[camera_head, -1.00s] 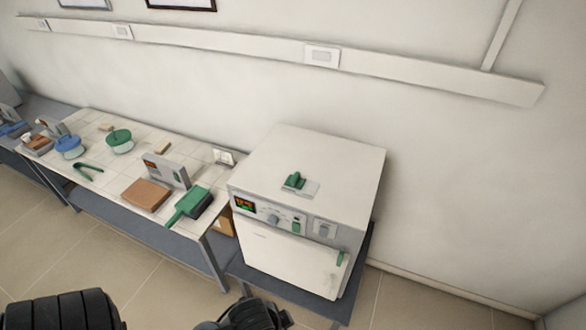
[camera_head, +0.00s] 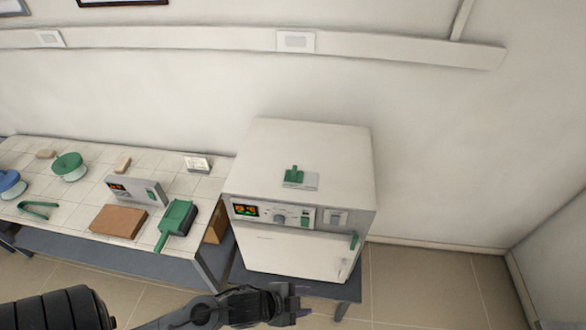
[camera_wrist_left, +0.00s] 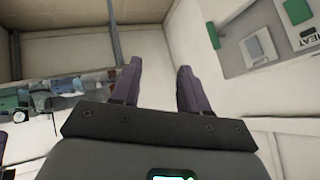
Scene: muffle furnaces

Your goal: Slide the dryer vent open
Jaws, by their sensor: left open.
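The dryer (camera_head: 300,160) is a white box-shaped oven on a low grey stand. The vent slider (camera_head: 294,174) is a green tab on a light plate (camera_head: 312,183) on top of the dryer. My left gripper (camera_head: 300,298) is in front of the dryer's lower door, below and apart from the vent. In the left wrist view its two dark fingers (camera_wrist_left: 157,85) are spread with nothing between them. The dryer's front, with a green handle (camera_wrist_left: 210,34), shows at the upper right there. The right gripper is not seen.
The dryer front has a lit display (camera_head: 245,210), a knob and a green door handle (camera_head: 353,241). A tiled bench (camera_head: 70,205) to the left holds a green brush (camera_head: 176,220), a brown block (camera_head: 118,222) and a small grey device (camera_head: 138,190). The floor at right is free.

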